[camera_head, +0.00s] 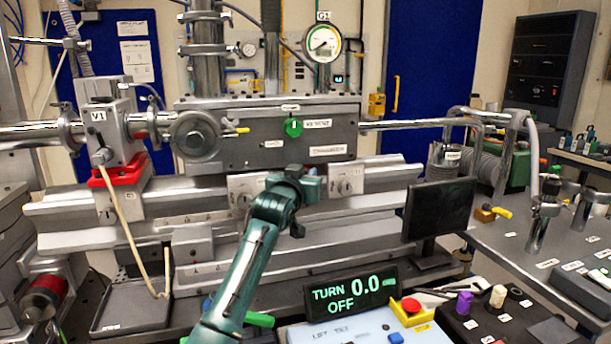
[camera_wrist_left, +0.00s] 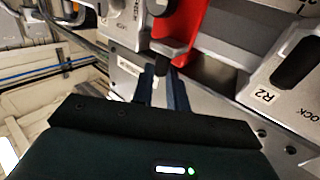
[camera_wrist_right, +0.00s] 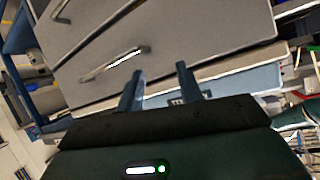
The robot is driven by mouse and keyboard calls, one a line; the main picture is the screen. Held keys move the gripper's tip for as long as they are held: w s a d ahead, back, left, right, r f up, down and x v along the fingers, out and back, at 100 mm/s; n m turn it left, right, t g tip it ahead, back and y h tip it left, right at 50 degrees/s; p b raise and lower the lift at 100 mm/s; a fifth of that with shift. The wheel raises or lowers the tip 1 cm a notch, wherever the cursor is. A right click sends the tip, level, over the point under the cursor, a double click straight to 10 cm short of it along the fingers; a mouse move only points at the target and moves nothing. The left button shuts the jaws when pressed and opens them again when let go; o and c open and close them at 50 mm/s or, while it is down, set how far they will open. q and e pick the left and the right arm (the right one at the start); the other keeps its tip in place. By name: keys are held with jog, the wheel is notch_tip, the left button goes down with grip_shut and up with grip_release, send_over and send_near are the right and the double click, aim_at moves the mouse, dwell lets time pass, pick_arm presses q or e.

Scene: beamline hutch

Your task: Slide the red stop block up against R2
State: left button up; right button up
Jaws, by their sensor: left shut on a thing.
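R2 (camera_wrist_left: 285,72), a grey carriage with a dark knob and an "R2" label, stands to the right in that view. A strip of bare rail shows between the red block and R2. My right gripper (camera_wrist_right: 160,88) is open and empty.
Another grey carriage (camera_wrist_left: 128,18) stands left of the red block. The head view shows the chamber (camera_head: 270,140) above the rail, a dark monitor (camera_head: 438,210) to the right and a control panel (camera_head: 365,328) in front. Grey drawers (camera_wrist_right: 150,45) face my right gripper.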

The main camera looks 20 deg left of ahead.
pick_arm(q)
grip_shut()
